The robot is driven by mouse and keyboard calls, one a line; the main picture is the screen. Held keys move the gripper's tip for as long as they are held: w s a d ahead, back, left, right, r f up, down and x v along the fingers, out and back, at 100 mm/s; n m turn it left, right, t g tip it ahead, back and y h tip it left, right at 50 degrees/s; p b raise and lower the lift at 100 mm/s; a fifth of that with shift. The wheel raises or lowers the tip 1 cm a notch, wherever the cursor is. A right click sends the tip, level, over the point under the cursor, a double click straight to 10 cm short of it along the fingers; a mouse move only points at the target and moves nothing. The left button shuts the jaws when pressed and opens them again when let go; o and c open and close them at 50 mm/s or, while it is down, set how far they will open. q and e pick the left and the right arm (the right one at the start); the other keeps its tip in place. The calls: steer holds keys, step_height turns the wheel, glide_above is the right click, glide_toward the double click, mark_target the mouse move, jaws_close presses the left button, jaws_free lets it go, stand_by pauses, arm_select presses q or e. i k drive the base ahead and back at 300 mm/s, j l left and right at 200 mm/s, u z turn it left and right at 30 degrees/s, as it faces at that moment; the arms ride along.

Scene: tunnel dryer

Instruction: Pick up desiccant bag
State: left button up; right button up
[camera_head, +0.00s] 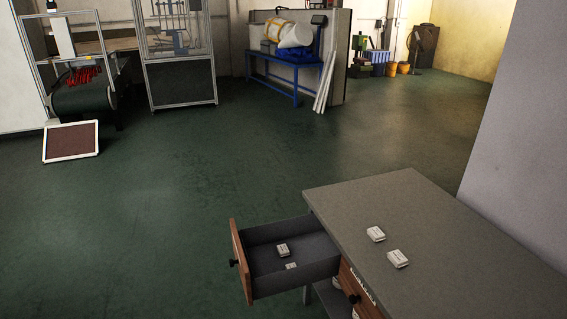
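Small white packets with printed marks, which look like desiccant bags, show in the head view. One bag (375,234) lies on the grey cabinet top, and another bag (397,258) lies just to its right and nearer. A third bag (283,250) lies inside the open drawer (262,232). A further small pale piece (291,266) in the drawer is partly hidden by the drawer's side wall. Neither of my grippers shows in this view.
The grey-topped cabinet (440,225) stands at lower right, its drawer pulled out to the left. A pale wall (525,150) rises behind it. A framed panel (71,141) and a caged machine (181,85) stand at far left. The green floor between is clear.

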mark_target(282, 250)
steer(key=i+j, duration=0.25)
steer(key=i, duration=0.15)
steer(key=i+j, duration=0.25)
steer(key=i, duration=0.2)
steer(key=i+j, duration=0.2)
steer(key=i, duration=0.2)
